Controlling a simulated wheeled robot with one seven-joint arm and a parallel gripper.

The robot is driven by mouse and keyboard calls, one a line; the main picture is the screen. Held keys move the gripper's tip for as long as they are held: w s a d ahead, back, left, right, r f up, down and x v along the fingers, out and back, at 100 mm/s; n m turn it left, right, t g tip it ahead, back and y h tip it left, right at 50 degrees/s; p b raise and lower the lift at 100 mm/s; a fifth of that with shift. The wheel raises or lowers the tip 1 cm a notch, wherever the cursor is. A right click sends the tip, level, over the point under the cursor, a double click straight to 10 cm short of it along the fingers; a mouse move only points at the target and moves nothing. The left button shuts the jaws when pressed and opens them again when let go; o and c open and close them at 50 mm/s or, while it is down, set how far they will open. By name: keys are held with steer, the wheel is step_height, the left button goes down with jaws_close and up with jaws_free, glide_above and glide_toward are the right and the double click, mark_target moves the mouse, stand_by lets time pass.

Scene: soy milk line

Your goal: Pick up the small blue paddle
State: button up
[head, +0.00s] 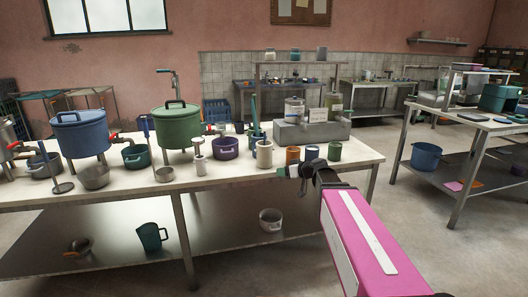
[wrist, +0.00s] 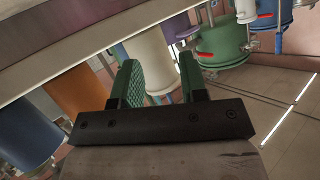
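I cannot single out the small blue paddle for sure. In the head view a thin upright blue handle (head: 145,127) stands between the blue and green pots, its lower part hidden. A long-handled tool with a round flat foot (head: 63,187) stands at the table's left front. My gripper (head: 290,171) is over the table's front edge, near the orange cup (head: 292,157). In the wrist view it is open (wrist: 159,85), with green-padded fingers apart and a white cylinder (wrist: 152,55) showing beyond the gap. Nothing is seen held.
The long table (head: 120,200) carries a blue pot (head: 78,135), a green pot (head: 178,129), a purple bowl (head: 225,148), a dark blue cup (head: 312,153), a green cup (head: 335,153) and a grey block (head: 311,133). A lower shelf holds a teal jug (head: 151,237).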

steer(key=w+r+n+t+y, duration=0.2)
steer(key=w+r+t, duration=0.3)
steer(key=r, duration=0.5)
steer(key=shift+g, duration=0.7)
steer(key=shift+r+x, duration=0.15)
steer(key=shift+x, duration=1.75)
steer(key=shift+r+x, duration=0.2)
steer(key=shift+x, duration=1.75)
steer(key=shift+r+x, duration=0.15)
steer(key=shift+x, duration=1.75)
steer(key=shift+s+a, duration=0.15)
steer(key=shift+s, duration=0.1)
jaws_close()
